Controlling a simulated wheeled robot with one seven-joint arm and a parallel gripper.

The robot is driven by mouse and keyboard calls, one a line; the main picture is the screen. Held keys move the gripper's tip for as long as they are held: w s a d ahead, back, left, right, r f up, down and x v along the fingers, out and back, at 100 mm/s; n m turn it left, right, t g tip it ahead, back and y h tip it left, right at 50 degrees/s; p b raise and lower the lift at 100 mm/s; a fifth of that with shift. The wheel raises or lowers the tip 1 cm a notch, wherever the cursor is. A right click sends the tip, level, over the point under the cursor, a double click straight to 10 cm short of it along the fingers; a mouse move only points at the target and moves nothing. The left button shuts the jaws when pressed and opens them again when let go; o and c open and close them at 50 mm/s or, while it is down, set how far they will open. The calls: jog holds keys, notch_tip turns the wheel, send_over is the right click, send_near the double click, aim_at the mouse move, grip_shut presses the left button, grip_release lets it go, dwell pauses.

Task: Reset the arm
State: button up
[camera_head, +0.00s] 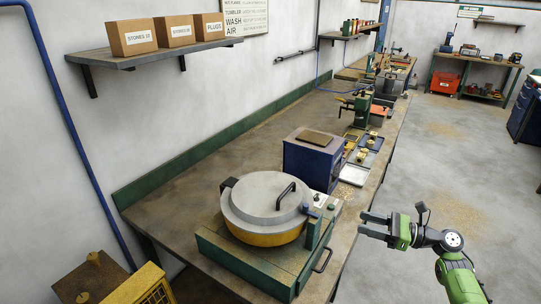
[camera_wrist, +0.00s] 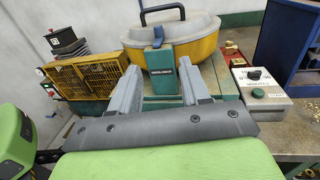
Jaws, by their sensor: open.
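My gripper (camera_head: 375,228) is at the lower right in the head view, out in the air beyond the bench's front edge. Its two grey fingers point left toward the round tumbler and are apart with nothing between them. In the wrist view my gripper (camera_wrist: 163,90) shows both fingers spread and empty. The tumbler (camera_head: 265,200) has a grey lid with a black handle and a yellow bowl, on a green base. Its lid looks closed. The tumbler (camera_wrist: 187,48) is ahead of the fingers in the wrist view, apart from them.
The long bench (camera_head: 165,205) runs along the wall. A blue box (camera_head: 310,165) stands behind the tumbler, with trays of brass parts (camera_head: 362,160) beside it. A control box (camera_wrist: 257,85) sits right of the tumbler. A yellow cage (camera_wrist: 92,78) is at left. The floor (camera_head: 440,150) at right is clear.

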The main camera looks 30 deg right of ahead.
jog(key=w+a+r+n+g+h, duration=0.15)
jog(key=a+n+g, duration=0.25)
jog(key=a, duration=0.5)
jog(key=w+a+r+n+g+h, duration=0.1)
jog(key=w+a+n+g, duration=0.3)
jog(key=a, duration=0.5)
jog(key=w+a+r+n+g+h, duration=0.1)
jog(key=w+a+n+g, duration=0.1)
jog(key=a+n+g, duration=0.5)
jog(key=s+a+r+n+t+h, duration=0.2)
jog(key=s+a+r+n+h, duration=0.2)
jog(key=s+a, duration=0.3)
jog(key=s+a+r+n+t+h, duration=0.2)
jog(key=s+a+r+n+h, duration=0.25)
jog(key=s, duration=0.45)
jog(key=s+n+t, duration=0.3)
jog(key=s+n, duration=0.1)
jog(key=s, duration=0.3)
jog(key=shift+s+d, duration=0.25)
jog(key=shift+d, duration=0.15)
jog(key=shift+o, duration=0.3)
